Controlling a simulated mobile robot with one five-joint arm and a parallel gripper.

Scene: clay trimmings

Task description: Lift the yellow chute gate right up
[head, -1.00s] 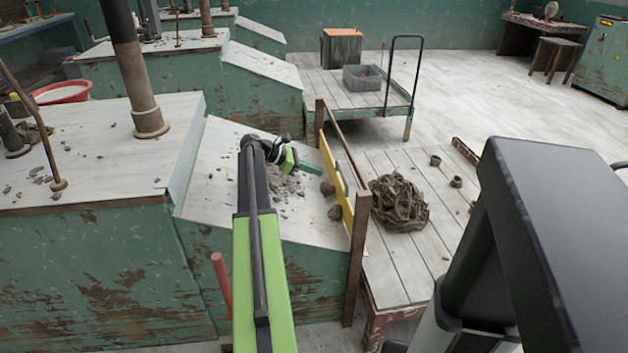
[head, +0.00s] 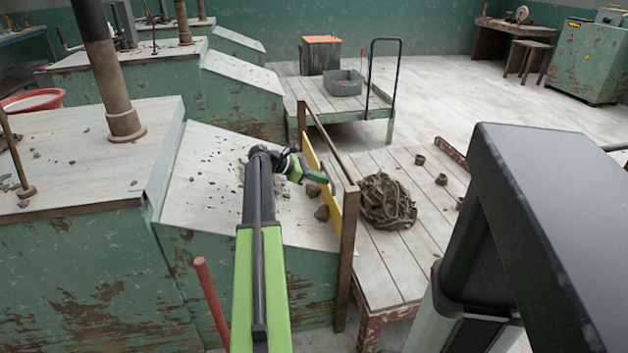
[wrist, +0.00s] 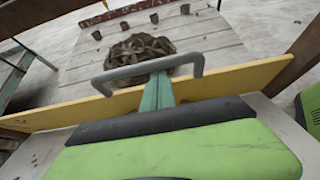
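The yellow chute gate (head: 336,217) is a flat board standing between two brown posts at the lower end of the sloping chute. It also spans the wrist view (wrist: 235,80). Its grey bar handle (wrist: 190,60) stands out from the board's face. My gripper (head: 326,179) is at the gate, on the handle's level. In the wrist view its teal fingers (wrist: 158,92) look close together and their tips meet the handle bar near its middle. I cannot tell whether the bar is between them. The gate appears low in its frame.
Clay lumps (head: 322,213) and crumbs lie on the sloping chute (head: 205,180) before the gate. Beyond it, a heap of brown clay trimmings (head: 386,202) lies on a slatted platform (head: 395,270), with several small pots. A red rod (head: 210,300) stands at the chute's near side.

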